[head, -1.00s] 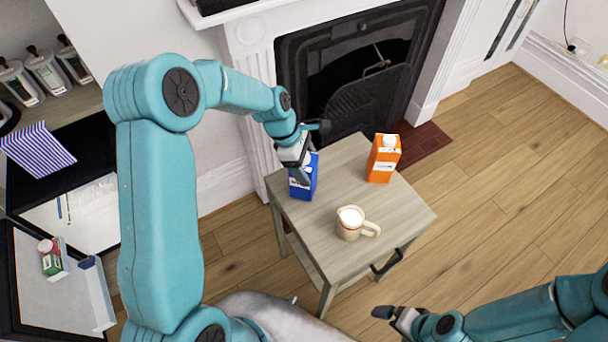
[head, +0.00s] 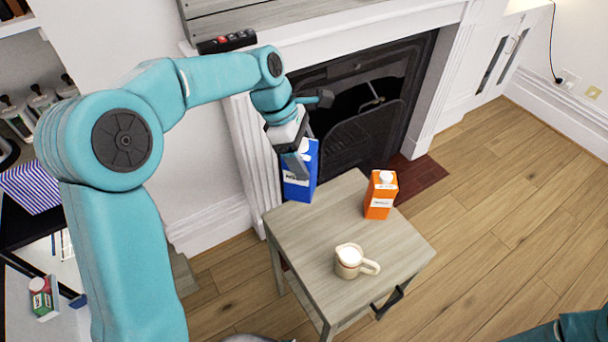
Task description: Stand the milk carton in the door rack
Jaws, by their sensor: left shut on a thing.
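The blue milk carton (head: 301,180), with a white label, hangs upright or nearly so at the back left of the small wooden table. My left gripper (head: 297,150) is shut on its upper part. The carton looks lifted a little above the tabletop. The open fridge door (head: 68,322) shows at the lower left, partly cut off by the frame and partly hidden by my left arm. A red and green pack (head: 40,298) sits at its rack. My right gripper is out of the frame; only a bit of that arm shows at the lower right.
The grey wooden table (head: 315,243) also bears an orange carton (head: 380,196) and a cream jug (head: 350,262). A white fireplace (head: 245,150) stands close behind. Floor (head: 490,220) at the right is clear.

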